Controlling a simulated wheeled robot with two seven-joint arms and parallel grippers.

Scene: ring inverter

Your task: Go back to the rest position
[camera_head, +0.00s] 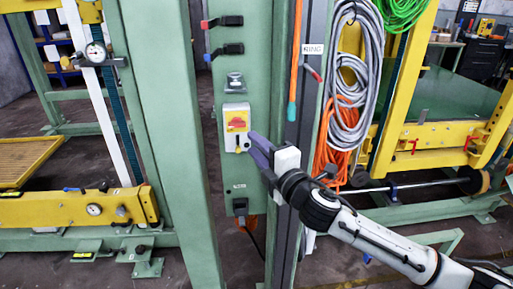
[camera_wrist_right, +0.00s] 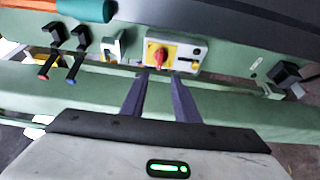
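My right gripper (camera_head: 255,147) reaches in from the lower right, its fingertips by the lower right edge of the switch box (camera_head: 237,128) on the green post. In the right wrist view the two dark fingers (camera_wrist_right: 159,77) stand apart with nothing between them, so the gripper is open. Their tips end just short of the red rotary knob (camera_wrist_right: 158,56) on its yellow plate. I cannot tell whether a fingertip touches the box. My left gripper is not in view.
Two levers, one red-tipped and one blue-tipped, (camera_head: 226,22) (camera_head: 228,49) stick out above the box. Grey cable coils (camera_head: 358,70) and orange cable (camera_head: 331,155) hang close to the right arm. A green upright (camera_head: 165,120) stands left. Some floor at the lower right is clear.

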